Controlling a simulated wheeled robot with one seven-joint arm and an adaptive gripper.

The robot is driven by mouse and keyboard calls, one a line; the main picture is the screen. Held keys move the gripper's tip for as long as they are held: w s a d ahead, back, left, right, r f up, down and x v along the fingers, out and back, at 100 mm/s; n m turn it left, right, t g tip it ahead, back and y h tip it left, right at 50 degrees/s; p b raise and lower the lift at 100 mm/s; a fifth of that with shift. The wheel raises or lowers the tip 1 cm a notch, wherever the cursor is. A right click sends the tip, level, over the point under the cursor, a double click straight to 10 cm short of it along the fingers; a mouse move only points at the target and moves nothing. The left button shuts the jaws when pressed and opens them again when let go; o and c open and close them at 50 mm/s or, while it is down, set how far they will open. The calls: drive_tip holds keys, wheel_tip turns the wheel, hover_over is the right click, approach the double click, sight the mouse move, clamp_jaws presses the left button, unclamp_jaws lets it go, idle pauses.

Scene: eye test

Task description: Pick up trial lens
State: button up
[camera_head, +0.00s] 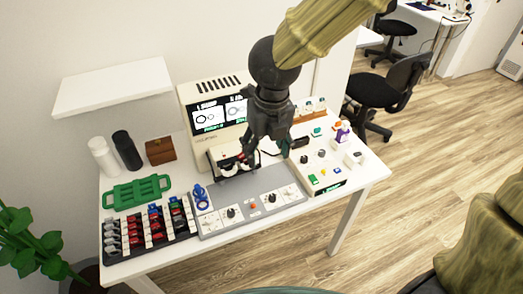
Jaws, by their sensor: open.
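A dark case (118,254) on the front left of the white table holds rows of small lens-like pieces with red, blue, black and green handles, probably trial lenses (155,226). A blue ring-shaped piece (201,197) stands just right of the case; it may also be a trial lens, but it is too small to be sure. My dark gripper (266,152) points down over the table, in front of the beige device, right of and apart from the case and the blue piece. Its fingers are open, and I see nothing held. My gripper hides part of the device behind it.
The beige device with a screen (213,98) stands at the back. A grey panel with knobs (250,208) and a white button box (321,169) are near. A green rack (137,193), white and black cylinders and a brown box (160,151) are left. A white shelf (112,88) hangs above.

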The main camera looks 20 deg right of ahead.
drive_tip(key=w+m+p, duration=0.1)
drive_tip(key=w+m, duration=0.1)
drive_tip(key=w, duration=0.1)
drive_tip(key=w+f+m+p, duration=0.1)
drive_tip(key=w+m, duration=0.2)
drive_tip(key=w+m+p, duration=0.1)
drive_tip(key=w+m, duration=0.2)
drive_tip(key=shift+f+g, duration=0.2)
drive_tip(key=shift+g, duration=0.2)
drive_tip(key=c, duration=0.4)
drive_tip(key=w+f+m+p, duration=0.2)
drive_tip(key=w+f+m, duration=0.2)
drive_tip(key=w+f+m+p, duration=0.2)
drive_tip(key=w+f+m, duration=0.2)
drive_tip(key=f+m, duration=0.1)
drive_tip(key=shift+w+a+f+g, duration=0.1)
drive_tip(key=shift+w+f+g, duration=0.15)
drive_tip(key=shift+g, duration=0.05)
drive_tip(key=shift+s+a+f+p, duration=0.15)
drive_tip(key=shift+f+p, duration=0.7)
drive_tip(key=shift+f, duration=0.2)
drive_tip(key=shift+f+p, duration=0.7)
drive_tip(key=shift+f, duration=1.1)
